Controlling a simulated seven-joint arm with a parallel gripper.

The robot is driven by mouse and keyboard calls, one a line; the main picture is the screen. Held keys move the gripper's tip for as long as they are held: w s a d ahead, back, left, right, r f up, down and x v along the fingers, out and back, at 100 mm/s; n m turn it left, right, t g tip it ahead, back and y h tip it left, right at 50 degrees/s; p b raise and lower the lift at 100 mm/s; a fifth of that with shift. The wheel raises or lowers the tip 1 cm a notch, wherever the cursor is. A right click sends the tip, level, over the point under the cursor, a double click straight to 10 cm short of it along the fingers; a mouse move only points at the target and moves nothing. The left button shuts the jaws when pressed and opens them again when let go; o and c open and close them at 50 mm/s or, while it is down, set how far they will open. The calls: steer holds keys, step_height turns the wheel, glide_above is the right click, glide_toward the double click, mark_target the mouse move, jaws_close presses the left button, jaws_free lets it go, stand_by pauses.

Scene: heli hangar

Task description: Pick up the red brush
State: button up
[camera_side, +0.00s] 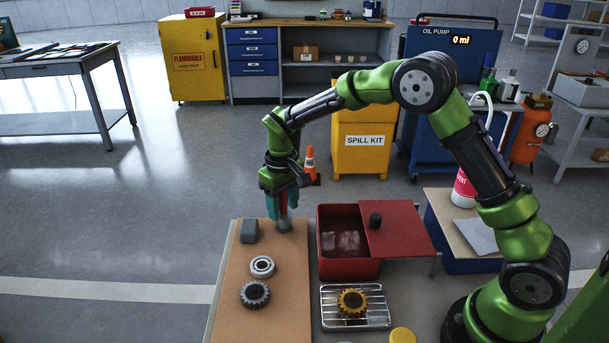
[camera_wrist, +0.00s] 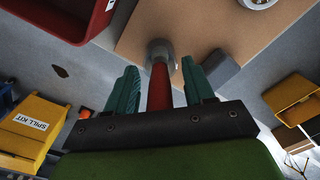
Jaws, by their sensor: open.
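The red brush stands upright at the far end of the tan board (camera_side: 285,310). In the wrist view its red handle (camera_wrist: 160,88) runs between my two teal fingers, with its grey end (camera_wrist: 158,48) at the board. In the side view its grey lower end (camera_side: 284,224) shows below my gripper (camera_side: 283,204), and the fingers hide most of the handle. My gripper (camera_wrist: 159,72) is open, pointing down around the handle, with a visible gap on each side of it in the wrist view.
A grey block (camera_side: 249,232) stands close to the left of the brush. A bearing (camera_side: 262,267) and a dark gear (camera_side: 255,294) lie nearer on the board. To the right are a red basin (camera_side: 347,271) with a slid-aside lid (camera_side: 405,232) and a wire rack (camera_side: 328,321) bearing an orange gear (camera_side: 352,302).

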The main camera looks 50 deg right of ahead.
steer(key=shift+c, duration=0.5)
jaws_close()
steer(key=shift+r, duration=0.1)
step_height(320, 180, up, 10)
